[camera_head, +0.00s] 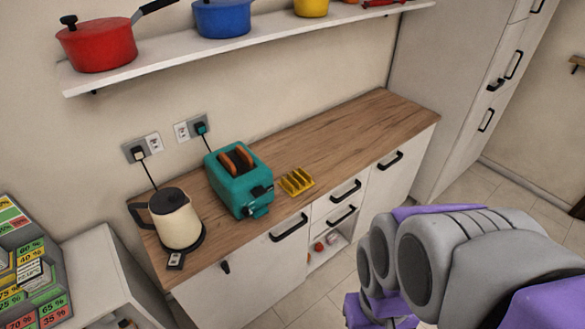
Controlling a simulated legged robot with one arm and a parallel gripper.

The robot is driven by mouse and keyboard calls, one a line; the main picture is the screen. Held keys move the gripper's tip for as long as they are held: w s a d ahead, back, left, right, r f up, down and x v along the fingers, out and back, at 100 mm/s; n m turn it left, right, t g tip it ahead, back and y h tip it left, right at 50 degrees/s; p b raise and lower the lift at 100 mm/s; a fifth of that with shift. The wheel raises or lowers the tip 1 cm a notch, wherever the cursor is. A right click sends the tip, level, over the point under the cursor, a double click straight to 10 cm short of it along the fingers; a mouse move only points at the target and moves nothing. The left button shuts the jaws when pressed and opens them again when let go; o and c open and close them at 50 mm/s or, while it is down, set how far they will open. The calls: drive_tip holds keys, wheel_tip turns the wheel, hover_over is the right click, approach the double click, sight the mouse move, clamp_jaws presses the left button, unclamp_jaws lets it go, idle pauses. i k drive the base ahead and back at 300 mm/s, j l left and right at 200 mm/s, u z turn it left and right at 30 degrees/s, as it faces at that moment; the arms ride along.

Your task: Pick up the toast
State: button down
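Two slices of toast (237,160) stand side by side in the slots of a teal toaster (240,197), with their top edges showing above it. The toaster sits on the wooden counter, left of its middle. My purple and grey arm fills the lower right of the view, in front of the counter and well apart from the toaster. My gripper cannot be made out in this view.
A cream kettle (177,222) stands left of the toaster. A yellow rack (296,181) lies just to its right. The wooden counter (365,126) is clear further right. A white shelf (160,72) with red, blue and yellow pots hangs above. A power cord runs behind the toaster.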

sight(228, 163)
drive_tip(key=i, duration=0.4)
drive_tip(key=i+l+u, duration=0.1)
drive_tip(key=i+u, duration=0.2)
drive_tip(key=u, duration=0.15)
drive_tip(key=i+l+u, duration=0.15)
drive_tip(key=u, duration=0.3)
drive_tip(key=i+u, duration=0.1)
drive_tip(key=u, duration=0.65)
